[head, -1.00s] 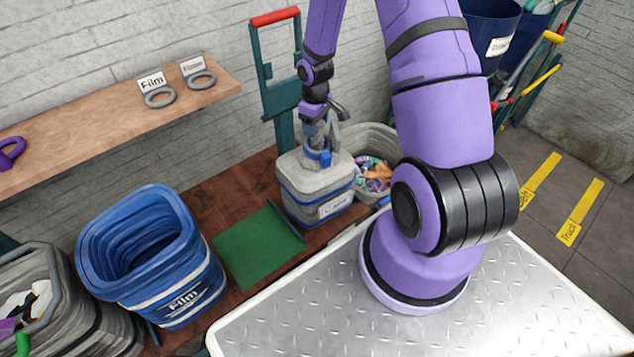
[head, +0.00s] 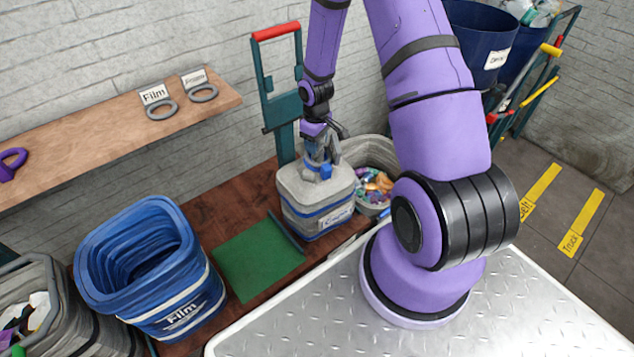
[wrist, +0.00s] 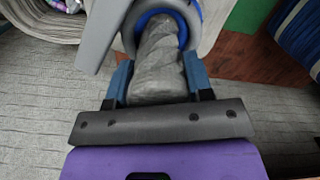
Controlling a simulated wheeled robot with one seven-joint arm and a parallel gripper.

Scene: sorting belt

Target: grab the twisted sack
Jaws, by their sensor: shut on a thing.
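The twisted sack (head: 300,211) is a grey, boxy sack with a blue stripe, a white label and a gathered neck. It stands upright on the brown wooden surface. My gripper (head: 319,160) comes from above and is shut on its neck. In the wrist view the grey twisted neck (wrist: 157,65) lies between the two blue fingers of my gripper (wrist: 157,88). A blue ring (wrist: 185,28) circles the neck just beyond the fingers. The sack's far side and base are partly hidden.
A grey bin (head: 377,153) of colourful scraps stands close behind the sack. A green mat (head: 255,257) lies to its left, then a blue Film sack (head: 180,318). A teal hand truck (head: 284,105) stands behind. My metal deck is in front.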

